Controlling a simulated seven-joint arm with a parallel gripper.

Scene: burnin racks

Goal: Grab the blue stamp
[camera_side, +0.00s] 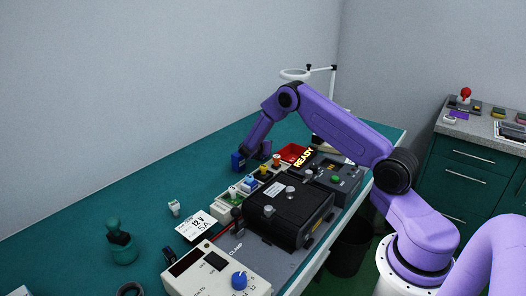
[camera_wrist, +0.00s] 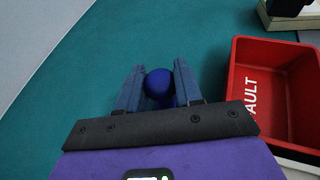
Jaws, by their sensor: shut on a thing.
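The blue stamp (camera_wrist: 158,83) shows in the wrist view as a round dark blue knob between the two fingers of my gripper (camera_wrist: 157,88). The fingers are shut on it, one on each side. The stamp's lower part is hidden by the knob and my gripper. In the side view, a dark blue shape (camera_side: 238,161) sits at the end of my arm, low over the green bench. I cannot tell there whether it touches the bench.
A red tray marked "FAULT" (camera_wrist: 239,112) lies right of my gripper. In the side view, a black device (camera_side: 290,212) and a row of small coloured parts stand nearer. A dark green stamp-like object (camera_side: 121,247) stands at front left. The bench left of my gripper is clear.

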